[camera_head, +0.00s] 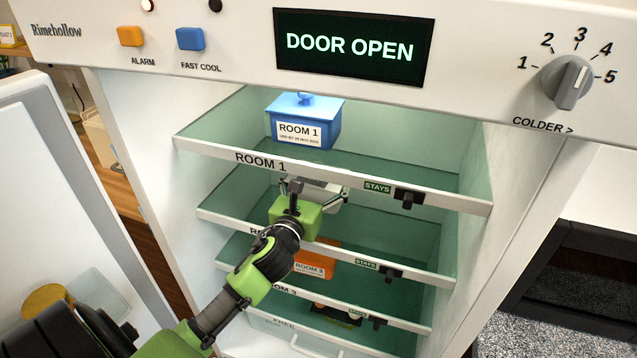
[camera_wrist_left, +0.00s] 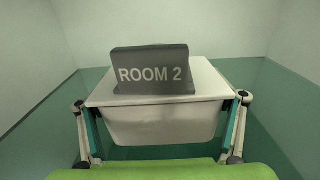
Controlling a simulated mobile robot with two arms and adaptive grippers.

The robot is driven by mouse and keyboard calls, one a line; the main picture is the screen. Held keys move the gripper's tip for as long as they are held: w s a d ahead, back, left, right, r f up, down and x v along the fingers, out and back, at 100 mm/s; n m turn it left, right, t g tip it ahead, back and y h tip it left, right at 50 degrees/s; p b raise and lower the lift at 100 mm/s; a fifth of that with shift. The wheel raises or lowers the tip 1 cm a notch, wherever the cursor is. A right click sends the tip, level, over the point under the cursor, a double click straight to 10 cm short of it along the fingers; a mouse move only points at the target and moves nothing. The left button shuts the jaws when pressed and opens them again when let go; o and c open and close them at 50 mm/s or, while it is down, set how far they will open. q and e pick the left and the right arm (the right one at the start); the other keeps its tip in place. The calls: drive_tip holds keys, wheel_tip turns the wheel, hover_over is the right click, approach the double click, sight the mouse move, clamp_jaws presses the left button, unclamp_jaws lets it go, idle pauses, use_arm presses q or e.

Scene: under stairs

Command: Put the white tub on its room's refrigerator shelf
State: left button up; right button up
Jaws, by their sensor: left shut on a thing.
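The white tub (camera_wrist_left: 163,121) has a grey tag reading ROOM 2 on its lid. My left gripper (camera_wrist_left: 161,110) is shut on it, with a finger on each side. In the head view my left arm reaches into the open refrigerator, and the tub (camera_head: 325,187) shows partly behind the gripper (camera_head: 316,192). It is over the second shelf (camera_head: 420,272), below the ROOM 1 shelf. That shelf's label is mostly hidden by my arm. I cannot tell whether the tub touches the glass. My right gripper is not in view.
A blue tub (camera_head: 305,120) labelled ROOM 1 stands on the top shelf (camera_head: 330,178). An orange tub (camera_head: 318,262) marked ROOM 3 is on the shelf below mine. Black clips with STAYS tags sit on the shelf fronts. The door (camera_head: 60,180) is open at left; the display reads DOOR OPEN.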

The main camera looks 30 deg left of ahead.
use_arm(q)
drive_tip(key=shift+s+f, duration=0.1)
drive_tip(key=shift+f, duration=0.4)
drive_tip(key=shift+f, duration=0.1)
drive_tip(key=o, duration=1.2)
drive_tip(key=shift+f, duration=0.2)
drive_tip(key=o, duration=0.3)
drive_tip(key=shift+r, duration=0.1)
drive_tip(key=shift+r, duration=0.15)
